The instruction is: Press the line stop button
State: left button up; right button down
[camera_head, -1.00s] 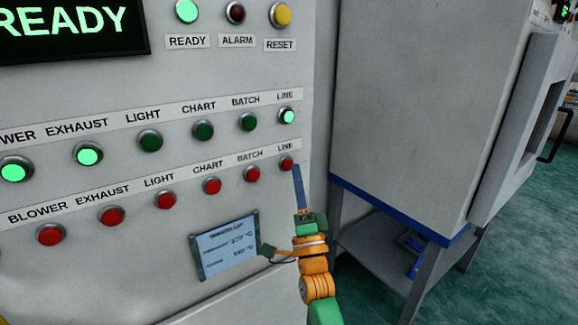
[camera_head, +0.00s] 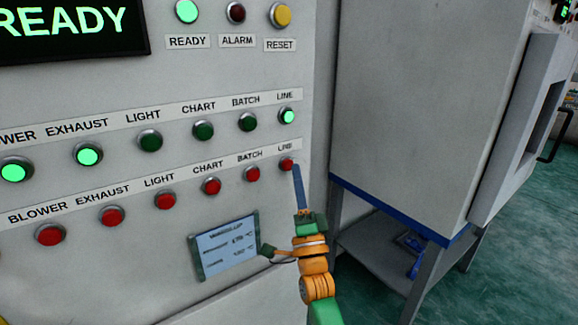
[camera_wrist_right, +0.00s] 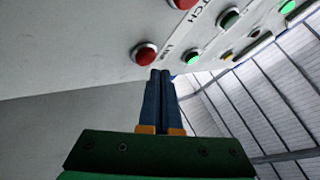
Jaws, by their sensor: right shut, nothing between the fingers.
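The line stop button (camera_head: 286,163) is the red one at the right end of the lower row, under a LINE label. It also shows in the right wrist view (camera_wrist_right: 145,54), just up and left of the fingertips. My right gripper (camera_head: 297,168) has its blue fingers together, with nothing between them. Its tips are right beside the red button; whether they touch it I cannot tell. In the right wrist view the shut fingers (camera_wrist_right: 161,74) point up toward the panel. The green LINE button (camera_head: 287,116) above is lit. My left gripper is not in view.
Other red stop buttons, such as the BATCH one (camera_head: 251,173), line up to the left. A small display plate (camera_head: 226,248) sits below them, close to my right arm. A grey cabinet (camera_head: 410,110) on a stand is to the right of the panel.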

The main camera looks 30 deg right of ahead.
jog(key=shift+y, duration=0.3)
jog(key=shift+w+b, duration=0.3)
jog(key=shift+w, duration=0.15)
jog(key=shift+w+b, duration=0.4)
dwell(0.5)
dwell(0.4)
jog(key=shift+s+p, duration=0.6)
jog(key=shift+s, duration=0.25)
